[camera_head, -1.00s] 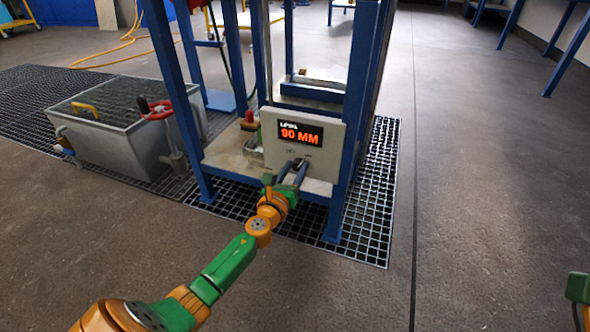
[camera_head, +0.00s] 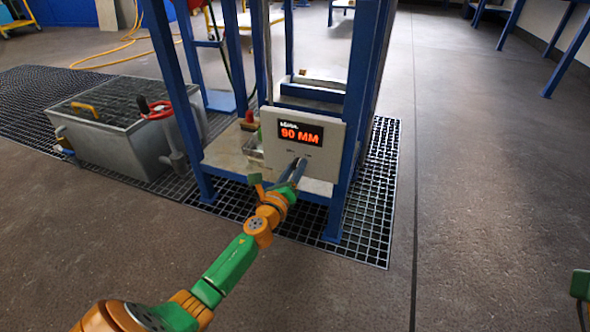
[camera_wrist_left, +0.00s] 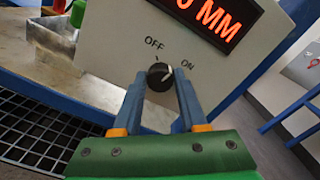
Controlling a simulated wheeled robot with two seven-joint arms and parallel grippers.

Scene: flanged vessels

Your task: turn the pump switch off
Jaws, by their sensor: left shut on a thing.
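The pump switch is a round black knob (camera_wrist_left: 160,77) on the front of a pale control box (camera_head: 270,140). OFF is printed above it and ON to its upper right. Its light pointer mark appears to lean to the upper right, towards ON. My left gripper (camera_head: 298,164) reaches the box below its display. In the left wrist view the two blue fingers (camera_wrist_left: 160,80) stand either side of the knob, shut on it. A green and dark part of my right arm's end (camera_head: 580,287) shows at the right edge, mostly cut off.
The box's red display (camera_head: 301,134) reads 90 MM. Blue frame posts (camera_head: 349,180) stand around the box. A grey tank (camera_head: 120,140) with a red handwheel (camera_head: 157,110) stands to the left. Floor grating (camera_head: 376,200) lies under the frame. The floor at right is open.

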